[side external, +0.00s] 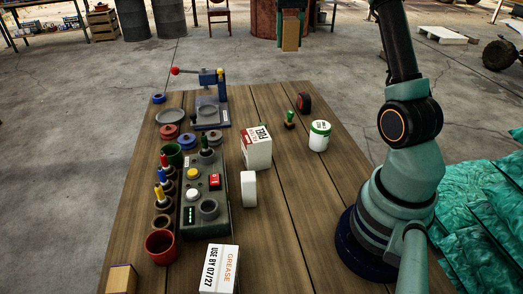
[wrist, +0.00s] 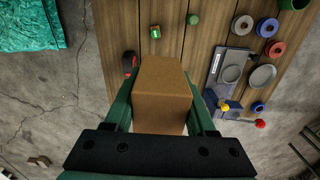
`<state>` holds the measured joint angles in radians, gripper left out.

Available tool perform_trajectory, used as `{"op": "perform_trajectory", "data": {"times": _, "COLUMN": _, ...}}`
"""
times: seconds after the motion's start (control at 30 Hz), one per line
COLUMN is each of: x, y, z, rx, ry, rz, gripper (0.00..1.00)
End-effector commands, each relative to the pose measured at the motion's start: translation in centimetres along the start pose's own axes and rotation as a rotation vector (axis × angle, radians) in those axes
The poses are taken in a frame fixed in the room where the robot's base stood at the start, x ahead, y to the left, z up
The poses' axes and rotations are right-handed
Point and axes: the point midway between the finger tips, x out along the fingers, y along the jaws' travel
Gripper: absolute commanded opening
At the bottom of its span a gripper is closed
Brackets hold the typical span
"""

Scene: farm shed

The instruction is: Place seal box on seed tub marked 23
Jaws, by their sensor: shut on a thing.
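My gripper (side external: 291,28) is at the top of the side view, past the far edge of the table. It is shut on a plain brown box (side external: 290,40). In the wrist view the box (wrist: 162,105) sits between the two green fingers; no marking on it shows. This looks like the seal box, though I cannot read a label. A white tub with a green lid (side external: 319,135) stands upright on the right of the table, well apart from the box.
A FUEL box (side external: 257,149), white block (side external: 249,189), GREASE box (side external: 220,269), control panel (side external: 205,200) and press (side external: 210,108) occupy the left and middle. Bare planks lie right of the white block.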

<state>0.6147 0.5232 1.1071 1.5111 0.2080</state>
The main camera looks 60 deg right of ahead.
Motion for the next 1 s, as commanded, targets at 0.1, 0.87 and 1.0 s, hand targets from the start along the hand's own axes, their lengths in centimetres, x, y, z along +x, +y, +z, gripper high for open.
{"op": "perform_trajectory", "data": {"times": 0.1, "x": -1.4, "y": 2.0, "z": 2.5, "rx": -0.005, "ry": 0.005, "rz": -0.001, "gripper": 0.00}}
{"op": "perform_trajectory", "data": {"times": 0.87, "x": -0.9, "y": 7.9, "z": 13.9, "rx": -0.037, "ry": -0.002, "rz": 0.000, "gripper": 0.00}}
{"op": "perform_trajectory", "data": {"times": 1.0, "x": 2.3, "y": 7.9, "z": 14.0, "rx": -0.038, "ry": -0.007, "rz": 0.000, "gripper": 0.00}}
